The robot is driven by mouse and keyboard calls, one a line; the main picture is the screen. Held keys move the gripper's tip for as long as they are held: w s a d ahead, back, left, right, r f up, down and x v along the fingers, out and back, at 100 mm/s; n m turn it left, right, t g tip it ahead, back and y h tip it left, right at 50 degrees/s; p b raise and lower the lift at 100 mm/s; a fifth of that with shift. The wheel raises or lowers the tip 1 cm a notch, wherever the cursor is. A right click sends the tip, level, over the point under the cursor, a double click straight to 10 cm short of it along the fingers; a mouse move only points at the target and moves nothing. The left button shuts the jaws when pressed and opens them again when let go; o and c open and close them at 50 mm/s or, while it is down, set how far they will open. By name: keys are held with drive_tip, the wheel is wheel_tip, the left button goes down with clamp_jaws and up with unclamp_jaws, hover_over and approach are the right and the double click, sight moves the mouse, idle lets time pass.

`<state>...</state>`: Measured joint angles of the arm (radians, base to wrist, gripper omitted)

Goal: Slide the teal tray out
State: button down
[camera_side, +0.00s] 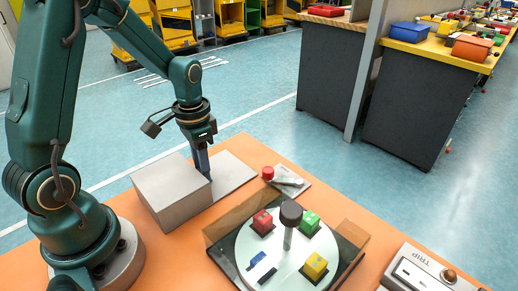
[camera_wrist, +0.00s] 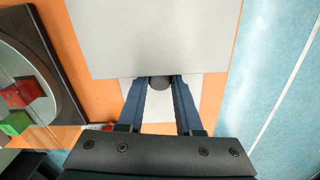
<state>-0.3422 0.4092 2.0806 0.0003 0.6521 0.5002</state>
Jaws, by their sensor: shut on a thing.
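A grey box (camera_side: 170,192) stands on the orange table, and it fills the top of the wrist view (camera_wrist: 155,35). My gripper (camera_side: 204,170) points down beside the box's right face, over a flat grey plate (camera_side: 232,178). In the wrist view my gripper (camera_wrist: 160,86) has its two blue fingers shut on a dark round knob (camera_wrist: 160,83) at the box's edge. No teal tray shows in either view; I cannot tell whether one is inside the box.
A white turntable (camera_side: 290,262) in a dark frame carries red, green and yellow cubes, a blue piece and a dark-knobbed post. A red-knobbed lever (camera_side: 268,173) sits behind it. A TRIP panel (camera_side: 425,270) is at the right. The grey plate beside the box is clear.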

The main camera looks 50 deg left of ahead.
drive_tip(key=shift+w, duration=5.75)
drive_tip(key=c, duration=0.6)
unclamp_jaws()
drive_tip(key=shift+o, duration=0.2)
drive_tip(key=shift+r, duration=2.65)
